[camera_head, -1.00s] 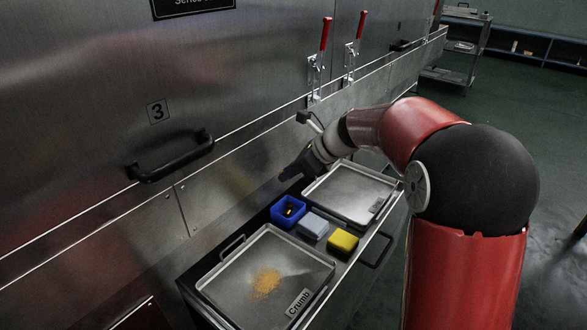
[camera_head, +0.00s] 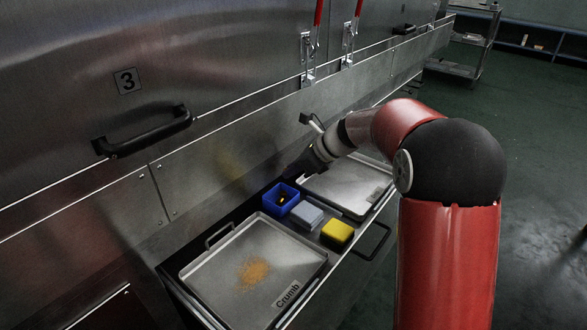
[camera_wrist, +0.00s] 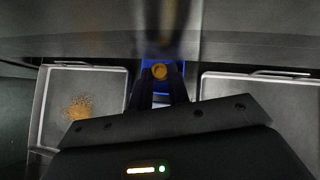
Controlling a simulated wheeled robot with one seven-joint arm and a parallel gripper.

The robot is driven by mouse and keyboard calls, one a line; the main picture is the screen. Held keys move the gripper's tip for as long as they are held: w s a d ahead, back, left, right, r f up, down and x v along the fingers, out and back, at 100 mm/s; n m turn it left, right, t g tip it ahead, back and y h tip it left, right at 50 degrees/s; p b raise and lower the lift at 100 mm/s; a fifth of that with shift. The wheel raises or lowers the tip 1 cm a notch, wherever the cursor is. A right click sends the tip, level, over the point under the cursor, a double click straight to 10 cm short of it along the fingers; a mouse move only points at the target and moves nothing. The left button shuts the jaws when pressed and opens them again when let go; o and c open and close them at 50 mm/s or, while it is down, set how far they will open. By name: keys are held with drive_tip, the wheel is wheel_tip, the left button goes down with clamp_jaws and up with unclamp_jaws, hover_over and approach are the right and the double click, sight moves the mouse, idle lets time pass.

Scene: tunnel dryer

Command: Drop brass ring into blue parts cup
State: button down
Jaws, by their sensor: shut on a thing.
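The blue parts cup (camera_head: 281,187) is a small open square box on the drawer top, between two metal trays. Small yellowish pieces show inside it in the head view, too small to tell apart. My gripper (camera_head: 290,174) is just beyond and above the cup in the head view. In the wrist view, a round brass-coloured ring (camera_wrist: 159,72) sits between my dark fingertips (camera_wrist: 160,76), which are shut on it. The blue cup (camera_wrist: 146,78) shows behind and around the fingers there. The exact height of the ring above the cup cannot be told.
A grey-blue block (camera_head: 307,213) and a yellow block (camera_head: 337,233) stand right of the cup. The near tray (camera_head: 205,285), marked Crumb, holds orange crumbs (camera_head: 253,272). The far tray (camera_head: 345,190) looks empty. The steel dryer wall (camera_head: 215,155) with a black handle (camera_head: 145,132) rises behind.

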drive_tip(key=c, duration=1.3)
unclamp_jaws()
drive_tip(key=shift+o, duration=0.2)
drive_tip(key=p+v, duration=0.1)
drive_tip(key=v, duration=0.6)
drive_tip(key=shift+d+r, duration=0.25)
drive_tip(key=shift+d, duration=0.05)
drive_tip(key=shift+s, duration=0.1)
